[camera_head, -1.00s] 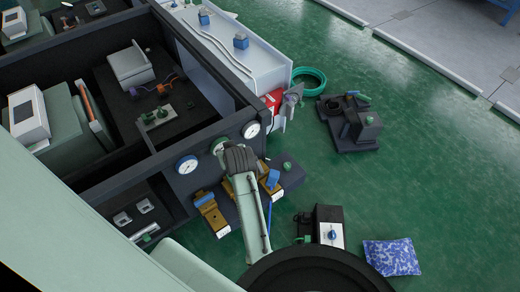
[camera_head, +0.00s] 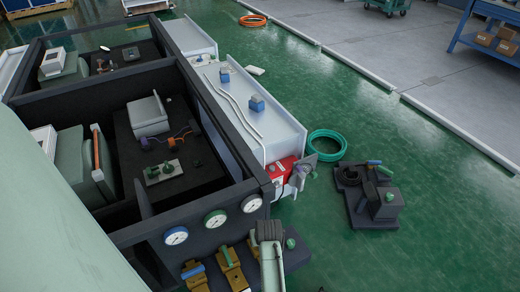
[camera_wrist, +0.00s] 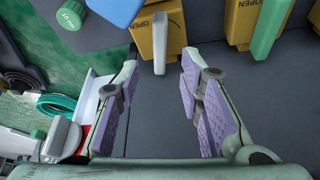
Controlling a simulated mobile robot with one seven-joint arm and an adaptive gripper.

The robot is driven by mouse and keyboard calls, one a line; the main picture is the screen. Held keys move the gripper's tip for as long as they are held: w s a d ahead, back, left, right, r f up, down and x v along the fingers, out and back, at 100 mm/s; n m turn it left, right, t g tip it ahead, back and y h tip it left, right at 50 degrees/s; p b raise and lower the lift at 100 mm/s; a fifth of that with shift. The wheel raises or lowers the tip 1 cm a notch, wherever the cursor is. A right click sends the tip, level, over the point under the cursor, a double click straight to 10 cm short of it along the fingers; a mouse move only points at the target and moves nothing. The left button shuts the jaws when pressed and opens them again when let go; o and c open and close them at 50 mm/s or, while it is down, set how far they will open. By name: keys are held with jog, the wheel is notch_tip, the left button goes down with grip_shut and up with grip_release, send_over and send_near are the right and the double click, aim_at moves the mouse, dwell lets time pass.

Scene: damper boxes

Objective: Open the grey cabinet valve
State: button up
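The grey cabinet valve, a yellow-orange body marked OPEN with a light grey lever (camera_wrist: 160,46), is at the top middle of the wrist view. My gripper (camera_wrist: 159,72) is open, its two purple-padded fingers apart with nothing held. In the picture, the lever's lower end lies between the fingertips; I cannot tell whether it is at their depth. In the head view my gripper (camera_head: 269,232) is at the bottom middle, in front of the cabinet's grey-rimmed gauge side, and largely hides this valve.
A similar valve with a green lever (camera_wrist: 271,28) is close by on the right. A blue block (camera_wrist: 116,9) and a green knob (camera_wrist: 72,15) are at upper left. The valve with a blue handle (camera_head: 192,270) is farther left in the head view. Open green floor (camera_head: 400,250) lies right.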

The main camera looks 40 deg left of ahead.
jog(key=x, duration=0.6)
jog(key=shift+w+a+f, duration=0.1)
grip_shut()
dwell(0.3)
